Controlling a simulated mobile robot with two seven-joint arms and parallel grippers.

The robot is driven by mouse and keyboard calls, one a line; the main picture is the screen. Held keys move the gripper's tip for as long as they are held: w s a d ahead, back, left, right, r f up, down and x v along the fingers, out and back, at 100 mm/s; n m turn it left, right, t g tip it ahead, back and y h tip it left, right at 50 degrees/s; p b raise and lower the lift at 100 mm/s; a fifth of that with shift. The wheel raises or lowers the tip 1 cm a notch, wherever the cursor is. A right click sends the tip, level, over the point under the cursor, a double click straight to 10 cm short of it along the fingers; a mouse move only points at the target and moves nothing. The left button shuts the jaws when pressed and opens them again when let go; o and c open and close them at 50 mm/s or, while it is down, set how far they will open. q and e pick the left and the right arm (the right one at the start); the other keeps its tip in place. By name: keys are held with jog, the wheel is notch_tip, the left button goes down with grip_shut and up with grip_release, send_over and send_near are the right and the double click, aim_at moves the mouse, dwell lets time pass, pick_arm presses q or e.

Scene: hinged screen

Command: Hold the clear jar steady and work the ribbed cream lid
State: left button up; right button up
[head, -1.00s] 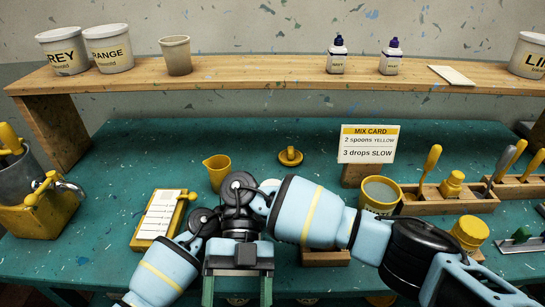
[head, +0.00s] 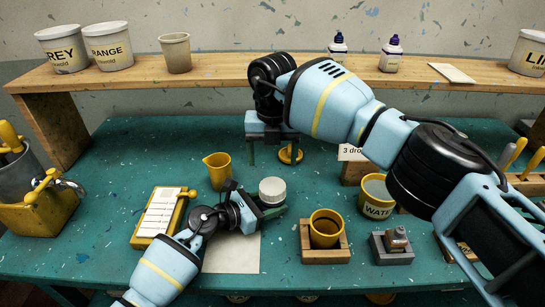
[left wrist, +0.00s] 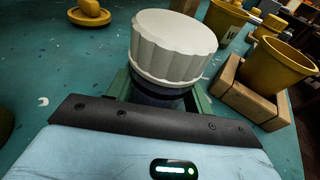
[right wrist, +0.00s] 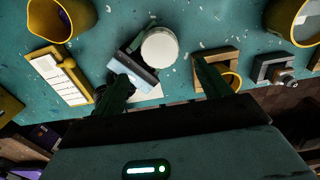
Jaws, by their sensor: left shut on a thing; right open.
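The ribbed cream lid (head: 272,190) sits on top of the jar, upright, near the table's middle. In the left wrist view the lid (left wrist: 172,48) fills the upper middle, with a dark strip of the jar (left wrist: 156,93) below it. The rest of the jar is hidden by the lid and gripper. My left gripper (head: 270,211) is shut around the jar below the lid. My right gripper (head: 270,153) is open and empty, raised behind the lid and apart from it. In the right wrist view the lid (right wrist: 159,47) shows beyond its spread fingers.
A yellow cup in a wooden holder (head: 326,256) and a grey block (head: 390,257) stand right of the jar. The WATER pot (head: 376,196) is farther right. A yellow jug (head: 217,171) stands behind left. A pale sheet (head: 238,255) lies in front. My right arm covers much of the right side.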

aim_at(272, 185)
notch_tip(272, 185, down, 9)
jog(key=shift+s+f, duration=0.1)
jog(key=shift+f, duration=0.05)
jog(key=c, duration=0.8)
jog(key=n, duration=0.4)
jog(key=shift+n, duration=0.3)
jog(key=shift+c, duration=0.2)
jog(key=n, duration=0.5)
jog(key=shift+n, duration=0.3)
jog(key=n, duration=0.5)
jog(key=shift+n, duration=0.3)
jog(key=n, duration=0.5)
jog(key=shift+n, duration=0.3)
jog(key=n, duration=0.5)
jog(key=shift+a+r+n, duration=0.1)
jog(key=shift+r+n, duration=0.1)
jog(key=shift+n, duration=0.1)
jog(key=n, duration=0.3)
jog(key=shift+n, duration=0.4)
jog(key=n, duration=0.3)
jog(key=shift+n, duration=0.4)
jog(key=n, duration=0.5)
jog(key=shift+n, duration=0.3)
jog(key=n, duration=0.3)
jog(key=o, duration=0.8)
jog(key=shift+o, duration=0.2)
